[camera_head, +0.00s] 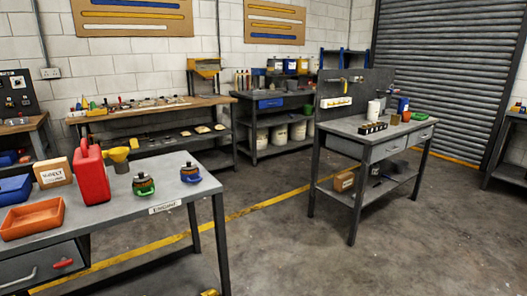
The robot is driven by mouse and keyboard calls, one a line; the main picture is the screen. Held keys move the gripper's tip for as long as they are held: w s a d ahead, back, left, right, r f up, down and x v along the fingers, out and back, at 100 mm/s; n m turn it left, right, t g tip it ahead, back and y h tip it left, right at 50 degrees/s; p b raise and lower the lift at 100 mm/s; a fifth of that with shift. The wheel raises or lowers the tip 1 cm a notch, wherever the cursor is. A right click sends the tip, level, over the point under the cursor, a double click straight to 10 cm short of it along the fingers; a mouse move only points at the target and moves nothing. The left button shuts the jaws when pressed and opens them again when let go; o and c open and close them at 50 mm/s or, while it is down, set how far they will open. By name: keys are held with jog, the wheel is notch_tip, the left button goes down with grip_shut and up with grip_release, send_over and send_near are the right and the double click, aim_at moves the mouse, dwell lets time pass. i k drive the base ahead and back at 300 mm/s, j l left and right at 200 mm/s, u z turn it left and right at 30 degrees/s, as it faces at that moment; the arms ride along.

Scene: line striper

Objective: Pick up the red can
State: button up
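A red can (92,178), shaped like a jerry can with a top handle, stands upright on the grey workbench (118,213) at the left. A yellow funnel-like piece (118,156) is right beside its upper right side; I cannot tell whether they touch. My gripper is not in view.
An orange tray (32,219), a blue bin (14,190) and a cardboard box (53,173) crowd the can's left. Small green-banded (143,185) and blue-banded (190,173) pots stand to its right. Open floor (270,240) lies between this bench and another grey table (352,127).

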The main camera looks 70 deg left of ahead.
aim_at(88, 165)
jog(key=k+u, duration=0.1)
jog(key=u, duration=0.35)
jog(key=k+l+u, duration=0.1)
jog(key=u, duration=0.3)
jog(key=k+u, duration=0.1)
jog(key=u, duration=0.8)
jog(key=i+l+u, duration=0.1)
jog(key=u, duration=0.35)
jog(key=i+l+u, duration=0.1)
jog(key=u, duration=0.4)
jog(key=l+u, duration=0.1)
jog(key=u, duration=0.35)
jog(key=j, duration=0.3)
jog(key=i+j+z, duration=0.1)
jog(key=j, duration=0.2)
jog(key=z, duration=3.65)
jog(key=u, duration=1.7)
